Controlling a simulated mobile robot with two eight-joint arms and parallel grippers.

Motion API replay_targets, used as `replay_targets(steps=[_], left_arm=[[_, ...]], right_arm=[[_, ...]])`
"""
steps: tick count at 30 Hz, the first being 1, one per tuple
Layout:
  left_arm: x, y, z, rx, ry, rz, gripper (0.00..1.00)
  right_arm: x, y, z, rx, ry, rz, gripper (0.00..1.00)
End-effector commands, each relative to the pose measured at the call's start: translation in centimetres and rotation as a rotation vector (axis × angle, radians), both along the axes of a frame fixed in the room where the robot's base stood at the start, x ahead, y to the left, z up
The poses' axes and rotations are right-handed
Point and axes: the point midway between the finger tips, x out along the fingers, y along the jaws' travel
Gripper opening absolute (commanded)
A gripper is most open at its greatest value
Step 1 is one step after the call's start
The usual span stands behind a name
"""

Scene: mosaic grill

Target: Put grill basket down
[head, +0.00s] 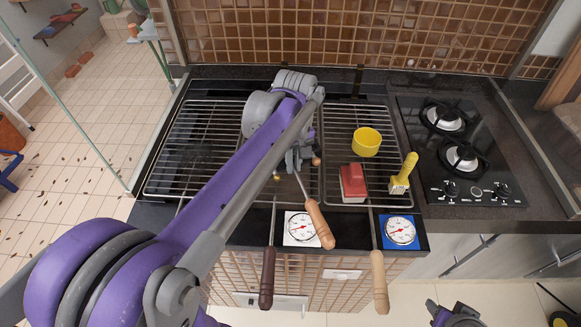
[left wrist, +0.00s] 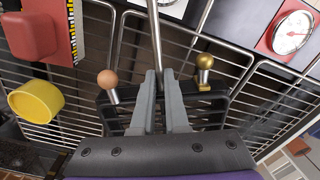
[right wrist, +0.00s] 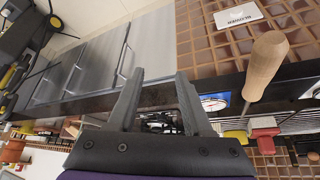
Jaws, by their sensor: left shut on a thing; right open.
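My left gripper (head: 299,160) is shut on a thin metal rod (left wrist: 154,35), seen between its fingertips (left wrist: 160,76) in the left wrist view. In the head view a rod with an orange-brown wooden handle (head: 320,225) runs from the gripper towards the front edge; it appears to be the grill basket's handle. The basket itself is largely hidden by my left arm and gripper. The gripper is over the middle of the grill grates (head: 348,115); whether the basket touches them I cannot tell. My right gripper (right wrist: 155,100) is open and empty, low in front of the counter.
A yellow cup (head: 366,142), a red block-shaped thing (head: 353,184) and a yellow-handled brush (head: 402,176) stand on the right grate. A dark handle (head: 267,278) and a pale handle (head: 380,283) overhang the front. Two dial gauges (head: 301,229) lie there. A gas hob (head: 460,150) is right.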

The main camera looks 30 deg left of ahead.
Motion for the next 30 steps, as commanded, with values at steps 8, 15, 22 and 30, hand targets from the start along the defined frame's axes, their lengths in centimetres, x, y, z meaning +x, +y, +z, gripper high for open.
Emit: replay_targets(steps=[8, 15, 22, 30], left_arm=[[0.1, 0.0, -3.2, 0.001, -0.001, 0.000, 0.00], [0.1, 0.0, -5.2, 0.001, -0.001, 0.000, 0.00], [0.0, 0.0, -5.2, 0.001, -0.001, 0.000, 0.00], [0.0, 0.0, -5.2, 0.000, 0.000, 0.000, 0.42]], right_arm=[[-0.1, 0.0, -0.2, 0.000, 0.002, 0.000, 0.50], [-0.1, 0.0, -0.3, 0.000, 0.003, 0.000, 0.50], [-0.2, 0.0, -0.3, 0.000, 0.003, 0.000, 0.50], [-0.2, 0.0, -0.3, 0.000, 0.003, 0.000, 0.50]])
